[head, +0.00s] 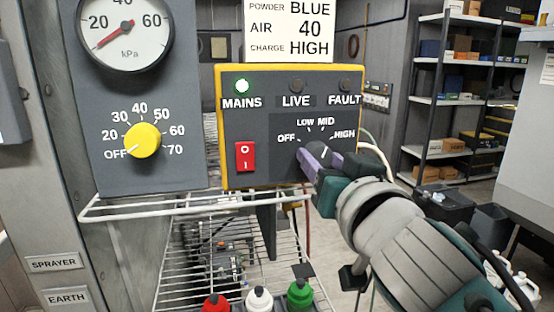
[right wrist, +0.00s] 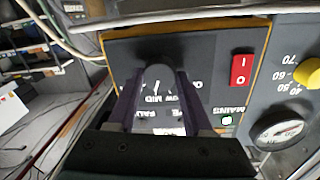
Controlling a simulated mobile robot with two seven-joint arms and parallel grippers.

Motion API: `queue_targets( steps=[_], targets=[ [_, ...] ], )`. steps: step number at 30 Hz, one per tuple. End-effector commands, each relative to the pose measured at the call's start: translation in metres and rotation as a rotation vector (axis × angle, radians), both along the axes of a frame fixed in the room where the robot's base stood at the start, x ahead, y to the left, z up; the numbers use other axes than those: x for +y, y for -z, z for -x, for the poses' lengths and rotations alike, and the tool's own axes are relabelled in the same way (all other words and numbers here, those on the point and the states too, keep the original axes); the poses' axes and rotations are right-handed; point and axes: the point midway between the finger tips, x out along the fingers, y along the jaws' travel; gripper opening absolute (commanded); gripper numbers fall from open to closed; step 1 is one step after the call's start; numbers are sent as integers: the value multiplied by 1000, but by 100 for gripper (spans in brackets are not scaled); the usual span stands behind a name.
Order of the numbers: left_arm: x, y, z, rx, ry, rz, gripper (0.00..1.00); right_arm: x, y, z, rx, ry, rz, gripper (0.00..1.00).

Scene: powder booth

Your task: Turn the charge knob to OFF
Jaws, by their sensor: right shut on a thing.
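The charge knob (head: 319,150) is a grey knob on the yellow-edged control box (head: 222,120), with OFF, LOW, MID and HIGH around it. My right gripper (head: 321,160) reaches it from the lower right and is shut on it. In the right wrist view the knob (right wrist: 159,76) sits between the two purple fingers. The fingers hide part of the knob, and I cannot tell for sure which label it points to. My left gripper is not in view.
A red rocker switch (head: 245,156) is left of the knob. A yellow air knob (head: 142,141) and a gauge (head: 122,30) are on the left panel. A white wire rail (head: 150,209) runs below the box, above bottles with red, white and green tops (head: 300,293).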

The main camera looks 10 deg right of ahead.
Motion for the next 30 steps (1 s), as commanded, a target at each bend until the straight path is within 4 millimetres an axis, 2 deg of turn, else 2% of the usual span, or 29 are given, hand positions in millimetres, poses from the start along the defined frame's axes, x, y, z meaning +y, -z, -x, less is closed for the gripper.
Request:
queue_targets(
  steps=[14, 30],
  targets=[
    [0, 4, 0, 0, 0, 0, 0, 0, 1, 0, -3, 0, 82, 0],
    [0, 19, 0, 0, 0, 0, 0, 0, 2, 0, -19, 0, 545, 0]
  ],
)
